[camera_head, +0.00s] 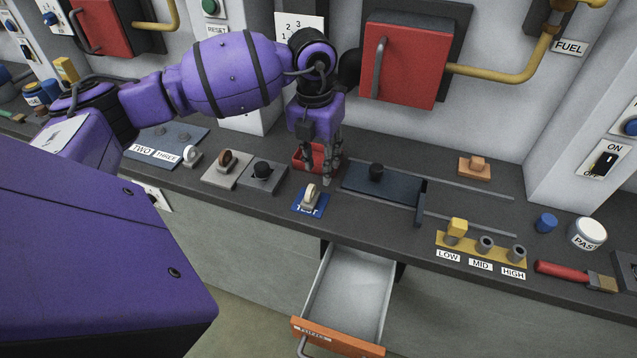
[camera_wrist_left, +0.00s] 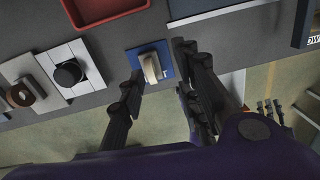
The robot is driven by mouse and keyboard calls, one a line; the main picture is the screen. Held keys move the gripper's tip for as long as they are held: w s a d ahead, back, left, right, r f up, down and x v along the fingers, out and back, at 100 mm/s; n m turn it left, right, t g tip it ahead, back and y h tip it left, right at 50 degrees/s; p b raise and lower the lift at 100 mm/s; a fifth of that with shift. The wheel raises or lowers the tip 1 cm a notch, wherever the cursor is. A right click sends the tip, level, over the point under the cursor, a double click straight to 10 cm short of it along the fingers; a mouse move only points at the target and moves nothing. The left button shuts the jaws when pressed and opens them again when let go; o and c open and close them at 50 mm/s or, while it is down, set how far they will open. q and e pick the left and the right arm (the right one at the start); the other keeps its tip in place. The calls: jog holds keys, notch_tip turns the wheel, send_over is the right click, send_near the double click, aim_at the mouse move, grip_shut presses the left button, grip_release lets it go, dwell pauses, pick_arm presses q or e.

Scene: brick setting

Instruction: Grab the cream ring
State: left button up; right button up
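The cream ring (camera_head: 309,196) stands upright on a small blue plate marked TEST (camera_head: 304,207) on the dark bench. In the left wrist view the cream ring (camera_wrist_left: 151,67) shows on its blue plate (camera_wrist_left: 137,58), near the line between the fingertips. My left gripper (camera_head: 325,177) points down just behind and slightly right of the ring in the head view. In the left wrist view its fingers (camera_wrist_left: 160,60) are spread apart with nothing held between them. I cannot tell exactly how high the fingertips are above the bench.
A red tray (camera_head: 305,158) lies behind the ring, partly hidden by the gripper. A black-knobbed block (camera_head: 263,176) and a brown ring on a grey plate (camera_head: 227,161) stand to the left. A dark sliding plate (camera_head: 365,186) is right. An open drawer (camera_head: 345,290) juts out below.

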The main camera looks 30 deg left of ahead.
aim_at(310, 187)
pick_arm(q)
jog(key=shift+s+a+f+n, duration=0.1)
jog(key=shift+s+a+n, duration=0.15)
jog(key=shift+s, duration=0.25)
jog(key=shift+s+a+f+n, duration=0.15)
jog(key=shift+s+a, duration=0.1)
jog(key=shift+s, duration=0.2)
jog(key=shift+s+f, duration=0.15)
jog(key=shift+f, duration=0.95)
notch_tip(310, 187, down, 4)
jog(key=shift+a+f+p, duration=0.1)
jog(key=shift+f+p, duration=0.1)
jog(key=shift+p, duration=0.25)
jog(key=shift+f, duration=0.25)
pick_arm(e)
jog(key=shift+s+a+r, duration=0.15)
jog(key=shift+s+r, duration=0.15)
jog(key=shift+s, duration=0.3)
pick_arm(q)
grip_shut()
